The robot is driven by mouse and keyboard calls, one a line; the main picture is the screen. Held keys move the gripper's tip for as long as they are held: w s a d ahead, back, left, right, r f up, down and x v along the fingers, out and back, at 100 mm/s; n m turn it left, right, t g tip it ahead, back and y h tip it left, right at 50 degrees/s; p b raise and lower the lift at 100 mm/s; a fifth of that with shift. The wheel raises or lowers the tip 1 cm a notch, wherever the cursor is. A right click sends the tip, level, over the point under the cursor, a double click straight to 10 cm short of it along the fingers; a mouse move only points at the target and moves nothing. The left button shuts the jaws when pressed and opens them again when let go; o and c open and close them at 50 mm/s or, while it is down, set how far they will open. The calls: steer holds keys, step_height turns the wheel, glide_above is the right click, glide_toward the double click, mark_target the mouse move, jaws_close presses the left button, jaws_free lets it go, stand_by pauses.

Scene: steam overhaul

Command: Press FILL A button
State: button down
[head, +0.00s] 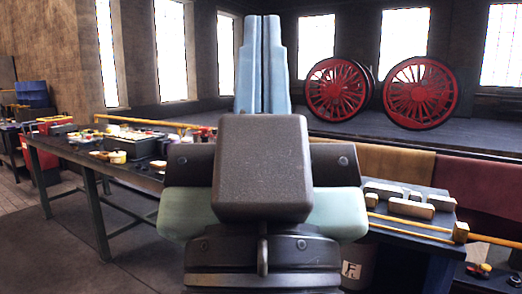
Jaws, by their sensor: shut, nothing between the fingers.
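My gripper (263,20) rises in the middle of the head view, its two pale blue fingers upright and side by side with only a thin dark seam between them. It is shut and holds nothing. Its dark body and arm links fill the centre of the picture and hide what is behind them. I cannot make out a FILL A button anywhere in this view, so I cannot tell where my gripper is relative to it.
A long workbench (125,178) at left carries many small parts. A dark table (405,228) at right holds pale blocks (410,207) and a long-handled hammer (459,232). Two red spoked wheels (337,90) (420,93) stand on a raised platform behind. Floor at lower left is clear.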

step_height(320, 180, up, 20)
steer(key=p, duration=1.7)
steer(key=shift+r, duration=0.1)
